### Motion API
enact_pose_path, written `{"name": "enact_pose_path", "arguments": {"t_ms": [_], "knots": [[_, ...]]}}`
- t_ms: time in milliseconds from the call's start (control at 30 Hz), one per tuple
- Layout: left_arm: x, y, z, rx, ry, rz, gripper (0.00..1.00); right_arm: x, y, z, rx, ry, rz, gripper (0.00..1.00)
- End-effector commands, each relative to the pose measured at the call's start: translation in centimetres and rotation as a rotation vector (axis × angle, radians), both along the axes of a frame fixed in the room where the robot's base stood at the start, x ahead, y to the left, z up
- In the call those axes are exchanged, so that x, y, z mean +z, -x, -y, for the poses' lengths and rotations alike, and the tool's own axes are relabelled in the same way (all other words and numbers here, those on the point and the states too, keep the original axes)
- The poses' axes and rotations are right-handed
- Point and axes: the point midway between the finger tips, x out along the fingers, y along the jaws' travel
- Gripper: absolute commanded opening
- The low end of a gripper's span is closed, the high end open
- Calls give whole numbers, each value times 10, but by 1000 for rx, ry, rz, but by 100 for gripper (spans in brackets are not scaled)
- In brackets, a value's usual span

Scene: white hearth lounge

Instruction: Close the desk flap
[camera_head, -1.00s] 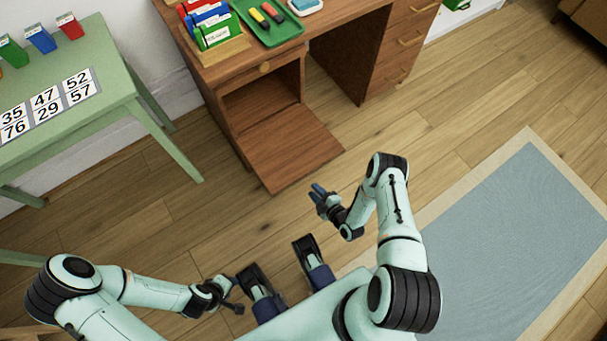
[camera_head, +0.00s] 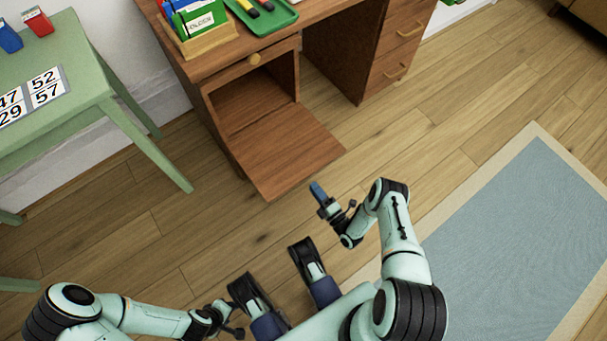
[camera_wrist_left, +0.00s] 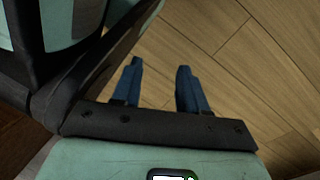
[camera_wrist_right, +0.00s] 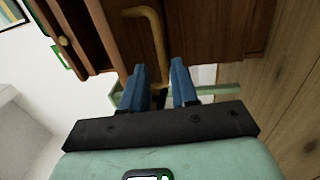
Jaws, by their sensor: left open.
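The desk flap (camera_head: 292,152) is a brown wooden panel, hinged at its lower edge. It hangs open, sloping out from the open compartment (camera_head: 252,98) of the wooden desk. My right gripper (camera_head: 316,189) is just in front of the flap's right front corner, apart from it in the picture. In the right wrist view its blue fingers (camera_wrist_right: 160,65) are spread, with wood and a brass handle (camera_wrist_right: 150,35) behind them. My left gripper (camera_head: 230,318) is low at the front, away from the flap. In the left wrist view its fingers (camera_wrist_left: 159,68) are open over bare floor.
A green table (camera_head: 85,110) with number cards (camera_head: 45,88) stands left of the desk. A card box (camera_head: 205,38) and a green tray (camera_head: 272,20) sit on the desk top. A blue rug (camera_head: 520,230) lies to the right. Floor before the flap is clear.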

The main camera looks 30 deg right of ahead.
Motion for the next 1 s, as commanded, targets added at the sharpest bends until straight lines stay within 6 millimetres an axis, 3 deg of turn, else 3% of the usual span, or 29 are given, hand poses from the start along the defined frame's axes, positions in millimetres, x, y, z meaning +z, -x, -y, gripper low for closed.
{"name": "enact_pose_path", "arguments": {"t_ms": [100,333,500,800,900,1000], "knots": [[-11,15,-1,5,4,-50,43,2,-27,-2,1,1,4,29],[-21,38,-4,13,9,-126,43,6,-63,-5,0,1,1,29],[-24,46,-5,16,11,-152,43,7,-74,-6,0,0,-1,29],[-24,47,-5,15,10,-155,43,8,-76,-6,0,-1,-1,29],[-24,47,-5,15,11,-155,43,8,-76,-6,0,-1,-1,0],[-24,47,-5,16,11,-154,43,8,-76,-6,0,-1,-1,0]]}}
